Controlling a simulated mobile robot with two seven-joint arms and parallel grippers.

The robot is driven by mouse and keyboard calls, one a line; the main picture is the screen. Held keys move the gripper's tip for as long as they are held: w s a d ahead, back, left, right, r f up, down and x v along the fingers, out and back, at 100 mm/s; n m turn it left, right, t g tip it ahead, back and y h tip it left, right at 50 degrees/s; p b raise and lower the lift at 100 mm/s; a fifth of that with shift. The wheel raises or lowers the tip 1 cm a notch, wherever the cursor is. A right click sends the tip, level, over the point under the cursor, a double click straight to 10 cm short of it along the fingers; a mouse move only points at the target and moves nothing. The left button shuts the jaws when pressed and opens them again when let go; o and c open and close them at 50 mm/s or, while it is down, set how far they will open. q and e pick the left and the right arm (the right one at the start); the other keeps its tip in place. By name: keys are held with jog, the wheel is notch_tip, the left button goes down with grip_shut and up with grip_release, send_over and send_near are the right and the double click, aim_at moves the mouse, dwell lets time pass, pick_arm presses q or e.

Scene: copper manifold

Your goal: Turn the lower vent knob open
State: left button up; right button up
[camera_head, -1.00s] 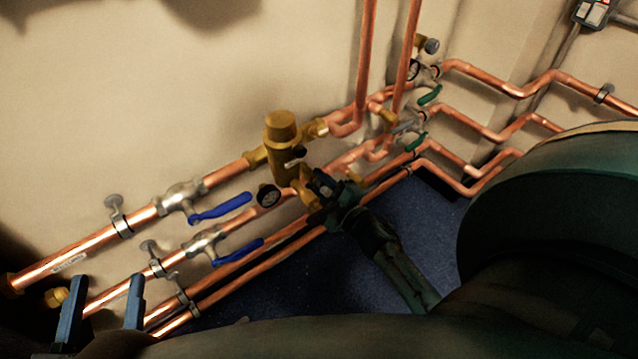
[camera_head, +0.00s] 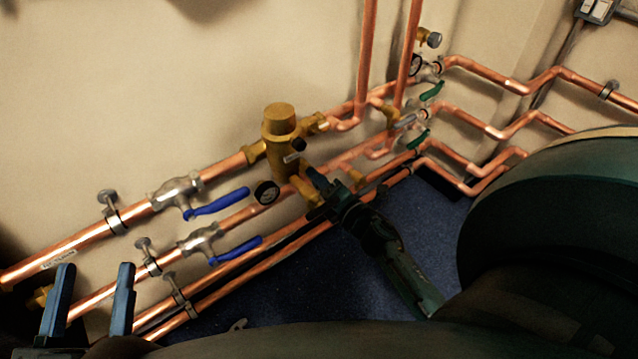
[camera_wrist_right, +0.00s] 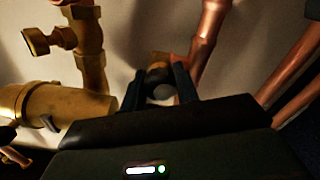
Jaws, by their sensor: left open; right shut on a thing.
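In the right wrist view, a small rounded dark-grey knob (camera_wrist_right: 160,88) on a brass fitting (camera_wrist_right: 166,63) sits between the two fingers of my right gripper (camera_wrist_right: 162,80). I take it to be the lower vent knob; its turn position cannot be read. In the head view, my right gripper (camera_head: 314,178) is at the brass fittings below the large brass valve body (camera_head: 281,130), and hides the knob. It is shut on the knob. My left gripper (camera_head: 94,272) is open and empty at the lower left, in front of the lower pipes.
Copper pipes run along the wall, with blue lever handles (camera_head: 218,202) on the left and green handles (camera_head: 432,91) on the right. A black-faced gauge (camera_head: 266,192) is just left of my right gripper. Blue floor (camera_head: 300,285) shows below the pipes.

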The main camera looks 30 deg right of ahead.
jog(key=n+b, duration=0.1)
jog(key=n, duration=0.2)
jog(key=shift+f, duration=0.1)
pick_arm(q)
jog(key=shift+w+a+r+m+t+h, duration=0.15)
jog(key=shift+w+r+m+t+h, duration=0.1)
jog(key=shift+r+m+h, duration=0.25)
jog(key=shift+w+a+r+m+t+h, duration=0.1)
jog(key=shift+w+r+m+t+h, duration=0.25)
jog(key=shift+r, duration=0.25)
pick_arm(e)
jog(key=shift+n, duration=0.3)
pick_arm(q)
jog(key=shift+s+r, duration=0.1)
jog(key=shift+r, duration=0.15)
pick_arm(e)
jog(key=o, duration=1)
jog(key=shift+c, duration=0.2)
pick_arm(q)
jog(key=shift+f, duration=0.1)
jog(key=shift+s, duration=0.1)
